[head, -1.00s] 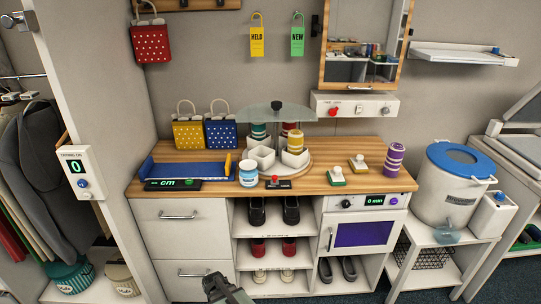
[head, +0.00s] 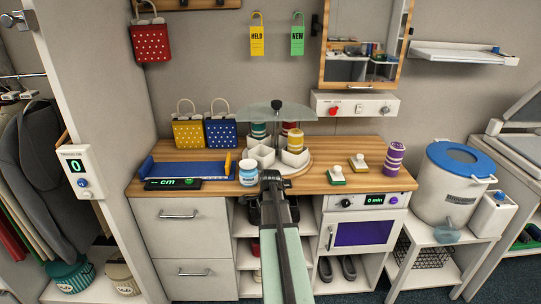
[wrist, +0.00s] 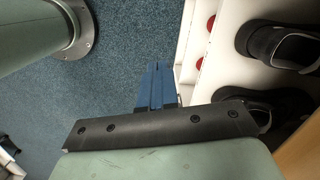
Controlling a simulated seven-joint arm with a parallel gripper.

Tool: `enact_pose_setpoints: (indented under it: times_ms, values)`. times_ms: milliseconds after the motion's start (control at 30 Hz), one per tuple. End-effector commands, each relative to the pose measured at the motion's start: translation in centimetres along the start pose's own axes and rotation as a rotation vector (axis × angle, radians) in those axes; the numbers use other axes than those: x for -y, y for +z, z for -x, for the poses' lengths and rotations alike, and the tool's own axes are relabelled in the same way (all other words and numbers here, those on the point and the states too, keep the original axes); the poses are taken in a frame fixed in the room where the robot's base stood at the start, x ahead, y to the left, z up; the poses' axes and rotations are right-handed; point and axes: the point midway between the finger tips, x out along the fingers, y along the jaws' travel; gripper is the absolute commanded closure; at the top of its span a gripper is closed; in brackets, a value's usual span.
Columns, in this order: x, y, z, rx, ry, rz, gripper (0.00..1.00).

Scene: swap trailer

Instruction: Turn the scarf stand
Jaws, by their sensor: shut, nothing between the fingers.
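The scarf stand (head: 277,106) stands at the back middle of the wooden counter. It has a clear round top with a dark knob and white bins (head: 294,158) around it. Rolled striped scarves in green, red and yellow (head: 296,142) stand in the bins. My arm reaches up from the bottom of the head view, and its dark end is in front of the stand, near the counter's front edge. In the wrist view my gripper (wrist: 157,72) has its blue fingers together, empty, over the floor beside the shoe shelves. The stand is not in the wrist view.
A white-and-blue jar (head: 248,172) stands just left of my arm's end. A blue tray (head: 190,169) lies further left and a purple striped cup (head: 393,158) at the right. Black shoes (wrist: 266,40) sit on shelves below the counter.

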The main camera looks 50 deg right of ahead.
Motion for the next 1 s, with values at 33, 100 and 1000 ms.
enact_pose_setpoints:
  times_ms: [33,100,1000]
  values:
    - [0.8,-1.4,2.0,0.0,-0.024,-0.059,1.0]
    - [1.4,-3.0,4.4,0.002,-0.051,-0.141,1.0]
    - [8.7,-8.3,30.8,0.245,-0.243,-0.97,1.0]
